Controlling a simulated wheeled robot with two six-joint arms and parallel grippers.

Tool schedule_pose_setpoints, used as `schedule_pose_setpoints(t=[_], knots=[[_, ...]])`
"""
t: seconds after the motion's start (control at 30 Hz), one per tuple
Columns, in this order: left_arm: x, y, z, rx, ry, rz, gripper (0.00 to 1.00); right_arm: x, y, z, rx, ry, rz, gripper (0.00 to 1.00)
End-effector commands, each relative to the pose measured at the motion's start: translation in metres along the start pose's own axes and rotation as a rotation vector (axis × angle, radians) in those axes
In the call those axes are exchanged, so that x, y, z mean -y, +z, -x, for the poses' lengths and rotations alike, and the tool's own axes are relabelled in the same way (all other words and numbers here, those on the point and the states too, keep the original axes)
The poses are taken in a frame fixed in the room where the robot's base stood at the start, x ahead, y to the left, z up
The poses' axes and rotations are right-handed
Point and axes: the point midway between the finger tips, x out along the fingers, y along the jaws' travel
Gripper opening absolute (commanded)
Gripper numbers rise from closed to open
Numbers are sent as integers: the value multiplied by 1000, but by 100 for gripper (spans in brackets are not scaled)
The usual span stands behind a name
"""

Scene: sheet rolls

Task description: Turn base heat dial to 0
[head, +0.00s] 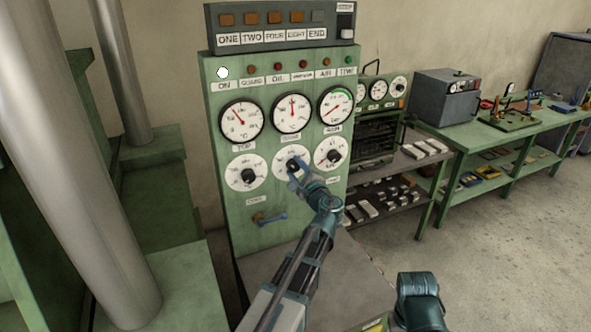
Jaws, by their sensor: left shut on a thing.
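A green control panel (216,205) stands ahead, with three round gauges in a row and three white dials with black knobs below them. The middle dial (283,157), under the middle gauge (292,114), is partly covered by my left gripper (295,168). The left gripper is shut on this dial's black knob. The number that the knob points to is too small and too covered to read. The left dial (247,172) and the right dial (331,153) are untouched by it. My right gripper is out of view; only part of that arm shows at the bottom right.
Large metal columns (80,160) and green machine parts fill the left side. A lever with a blue handle (271,219) sits low on the panel. A shelf (420,160) with metal blocks and a green workbench (480,140) stand to the right. The floor at right is clear.

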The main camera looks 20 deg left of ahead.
Motion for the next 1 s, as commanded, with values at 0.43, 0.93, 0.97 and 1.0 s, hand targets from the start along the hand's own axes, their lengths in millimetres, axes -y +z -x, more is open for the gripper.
schedule_pose_setpoints(t=[0.43, 0.93, 0.97, 1.0], knots=[[-2, 0, 0, -1, 2, 425, 0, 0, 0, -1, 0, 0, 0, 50], [-3, -1, 1, -1, 3, 895, 0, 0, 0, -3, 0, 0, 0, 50], [-3, -1, 1, -1, 3, 920, 0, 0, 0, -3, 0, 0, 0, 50], [-3, -1, 1, -1, 3, 955, 0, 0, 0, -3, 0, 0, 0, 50]])
